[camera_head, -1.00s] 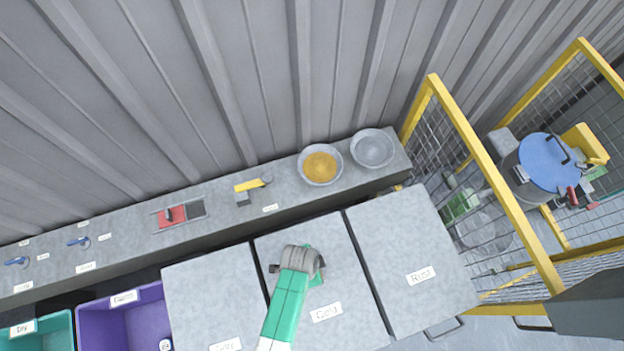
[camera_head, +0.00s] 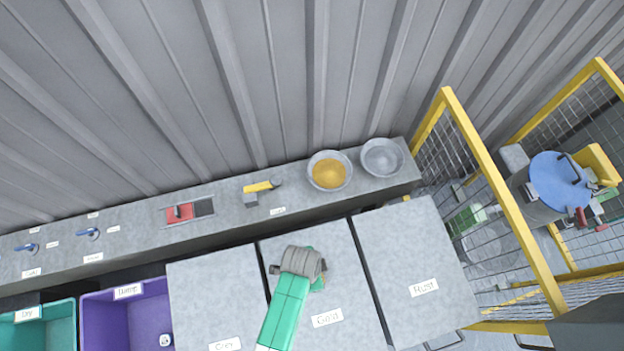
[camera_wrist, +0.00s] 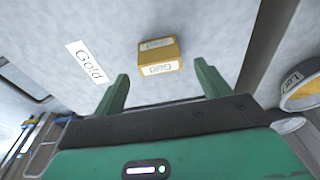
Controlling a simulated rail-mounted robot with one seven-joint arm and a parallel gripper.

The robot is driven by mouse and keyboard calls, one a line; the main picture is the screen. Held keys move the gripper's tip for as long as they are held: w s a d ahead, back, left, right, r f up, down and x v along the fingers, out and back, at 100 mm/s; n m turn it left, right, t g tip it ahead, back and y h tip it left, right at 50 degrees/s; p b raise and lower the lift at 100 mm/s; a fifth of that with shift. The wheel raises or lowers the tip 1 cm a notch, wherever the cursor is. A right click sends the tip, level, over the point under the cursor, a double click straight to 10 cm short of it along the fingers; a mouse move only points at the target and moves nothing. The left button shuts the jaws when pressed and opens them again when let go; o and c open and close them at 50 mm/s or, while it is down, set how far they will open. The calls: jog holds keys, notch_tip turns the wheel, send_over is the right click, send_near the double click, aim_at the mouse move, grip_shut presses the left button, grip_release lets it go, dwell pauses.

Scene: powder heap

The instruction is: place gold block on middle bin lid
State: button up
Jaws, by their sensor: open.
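The gold block (camera_wrist: 159,57) is a small yellow-brown box with white labels. In the wrist view it appears to rest on the grey middle bin lid (camera_wrist: 215,25), beside the "Gold" label (camera_wrist: 86,62). My gripper (camera_wrist: 161,80) is open, with its two green fingers apart and the block just beyond their tips, not clasped. In the head view my gripper (camera_head: 300,265) is over the middle lid (camera_head: 340,265), between the left and right lids. It hides most of what is under it there; a small tan patch shows at its right side.
The "Rust" lid (camera_head: 410,250) is at right and another grey lid (camera_head: 215,300) at left. A shelf behind holds a bowl of yellow powder (camera_head: 330,172), an empty metal bowl (camera_head: 382,157) and a yellow-handled tool (camera_head: 260,187). A yellow-framed mesh fence (camera_head: 500,195) stands at right.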

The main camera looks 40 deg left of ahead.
notch_tip(320, 180, up, 8)
jog(key=shift+s+a+p, duration=0.3)
jog(key=shift+s+a, duration=0.05)
jog(key=shift+s, duration=0.1)
jog(key=w+a+r+n+t+y, duration=0.1)
jog(key=w+a+r+t+y, duration=0.15)
jog(key=w+r, duration=0.75)
jog(key=w+d+r+n+t, duration=0.15)
jog(key=w+r+t, duration=0.4)
jog(key=r, duration=0.85)
jog(key=w+d+r+n+t, duration=0.15)
jog(key=w+r+t, duration=0.4)
jog(key=r, duration=0.75)
jog(key=s+d+r+n+t+p, duration=0.1)
jog(key=s+d+r+t, duration=0.2)
jog(key=r, duration=1.1)
jog(key=s+d+r+n+t+p, duration=0.1)
jog(key=s+d+r+t+p, duration=0.1)
jog(key=r, duration=1.2)
jog(key=s+d+r+n+t+h+p, duration=0.1)
jog(key=s+d+r+t, duration=0.3)
jog(key=r, duration=1)
jog(key=shift+s+d+r+t+p, duration=0.2)
jog(key=shift+s+d+t+p, duration=0.2)
jog(key=shift+d+t, duration=0.15)
